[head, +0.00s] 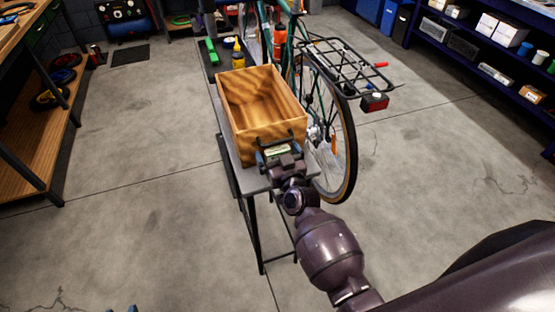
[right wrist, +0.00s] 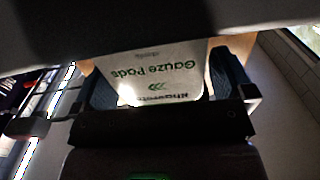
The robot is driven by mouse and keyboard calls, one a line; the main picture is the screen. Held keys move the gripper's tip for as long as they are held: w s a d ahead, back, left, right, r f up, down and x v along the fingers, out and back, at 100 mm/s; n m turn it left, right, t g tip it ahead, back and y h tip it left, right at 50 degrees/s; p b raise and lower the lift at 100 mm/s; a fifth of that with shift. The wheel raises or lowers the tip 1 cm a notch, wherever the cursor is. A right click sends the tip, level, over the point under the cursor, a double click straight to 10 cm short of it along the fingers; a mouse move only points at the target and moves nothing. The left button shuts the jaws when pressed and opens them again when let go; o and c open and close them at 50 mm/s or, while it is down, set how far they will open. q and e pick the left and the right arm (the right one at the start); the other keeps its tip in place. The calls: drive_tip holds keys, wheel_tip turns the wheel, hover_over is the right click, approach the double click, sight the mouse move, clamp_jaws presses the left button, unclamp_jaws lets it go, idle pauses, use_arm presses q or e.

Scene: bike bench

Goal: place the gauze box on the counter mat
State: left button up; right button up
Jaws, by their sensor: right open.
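The gauze box is white with green "Gauze Pads" lettering and shows in the right wrist view (right wrist: 152,75), between the blue finger pads. My right gripper (head: 278,150) is open around it, at the near end of the narrow grey bench, just in front of the wooden crate. In the head view a small pale-green patch of the box (head: 277,151) shows between the fingers. A dark mat (head: 212,72) lies at the bench's far end, behind the crate; I cannot tell if it is the counter mat. Small blue tips, probably my left gripper (head: 132,308), show at the bottom edge.
The open wooden crate (head: 262,135) fills much of the bench. A green object (head: 212,52) and a yellow bottle (head: 238,54) stand behind it. A bicycle with a rear rack (head: 345,65) stands close along the right side.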

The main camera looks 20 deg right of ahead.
drive_tip(key=shift+c, duration=0.5)
drive_tip(key=c, duration=0.8)
drive_tip(key=shift+r, duration=0.6)
drive_tip(key=shift+c, duration=0.2)
drive_tip(key=shift+s+r, duration=0.15)
drive_tip(key=shift+s, duration=0.1)
drive_tip(key=s, duration=1.8)
drive_tip(key=w+d+r+h, duration=0.1)
drive_tip(key=w+d+r, duration=0.3)
drive_tip(key=w+r, duration=0.4)
wheel_tip(320, 180, up, 4)
drive_tip(key=shift+f+m, duration=0.1)
drive_tip(key=shift+m, duration=0.2)
